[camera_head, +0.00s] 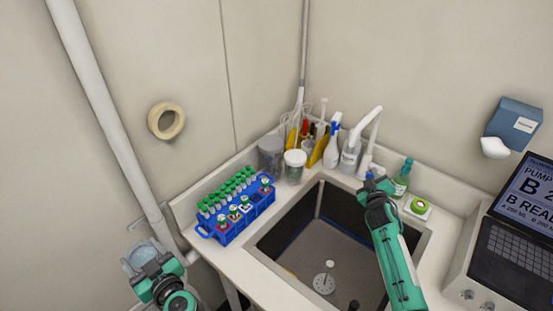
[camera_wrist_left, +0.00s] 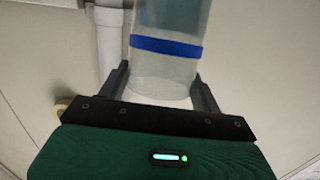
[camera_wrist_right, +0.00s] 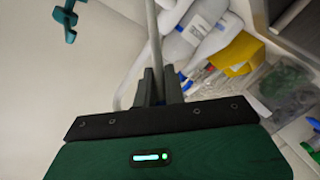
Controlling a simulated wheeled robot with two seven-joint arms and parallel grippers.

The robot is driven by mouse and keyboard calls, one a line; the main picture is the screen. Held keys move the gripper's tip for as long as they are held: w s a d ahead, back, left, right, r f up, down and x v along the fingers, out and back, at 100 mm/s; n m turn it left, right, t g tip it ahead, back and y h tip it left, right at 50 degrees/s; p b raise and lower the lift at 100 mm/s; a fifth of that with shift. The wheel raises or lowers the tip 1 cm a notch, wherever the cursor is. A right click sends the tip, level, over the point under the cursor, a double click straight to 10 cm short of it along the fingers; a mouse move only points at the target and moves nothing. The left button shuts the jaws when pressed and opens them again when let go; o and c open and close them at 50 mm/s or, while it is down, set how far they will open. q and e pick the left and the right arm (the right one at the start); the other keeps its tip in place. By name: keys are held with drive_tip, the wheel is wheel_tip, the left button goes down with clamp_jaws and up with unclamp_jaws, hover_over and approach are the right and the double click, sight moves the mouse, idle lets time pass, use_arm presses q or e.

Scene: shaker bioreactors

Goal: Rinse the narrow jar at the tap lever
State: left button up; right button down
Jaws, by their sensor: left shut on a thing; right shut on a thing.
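A clear jar (camera_wrist_left: 165,70) with a blue band stands between the fingers of my left gripper (camera_wrist_left: 163,88), which is shut on it. In the head view the jar (camera_head: 143,252) is at the lower left, left of the sink and away from the tap. My right gripper (camera_head: 374,186) is at the sink's back right, by the base of the white tap (camera_head: 365,125). In the right wrist view my right gripper (camera_wrist_right: 158,85) is shut on a thin grey rod, which looks like the tap lever (camera_wrist_right: 153,45). Its lower end is hidden by the fingers.
The sink (camera_head: 325,245) lies in the counter, with a white drain strainer (camera_head: 324,283) inside. A blue rack (camera_head: 237,212) of green-capped tubes stands left of it. Jars, bottles and a yellow holder (camera_head: 318,152) crowd the back corner. A green bottle (camera_head: 402,180) stands right of the tap.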

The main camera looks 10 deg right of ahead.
drive_tip(key=shift+w+d+r+p, duration=0.1)
drive_tip(key=shift+w+r+p, duration=0.05)
drive_tip(key=shift+r+p, duration=0.35)
use_arm(q)
drive_tip(key=shift+r, duration=0.95)
use_arm(e)
drive_tip(key=c, duration=1.5)
unclamp_jaws()
use_arm(q)
drive_tip(key=shift+f, duration=0.1)
use_arm(e)
drive_tip(key=shift+f, duration=0.1)
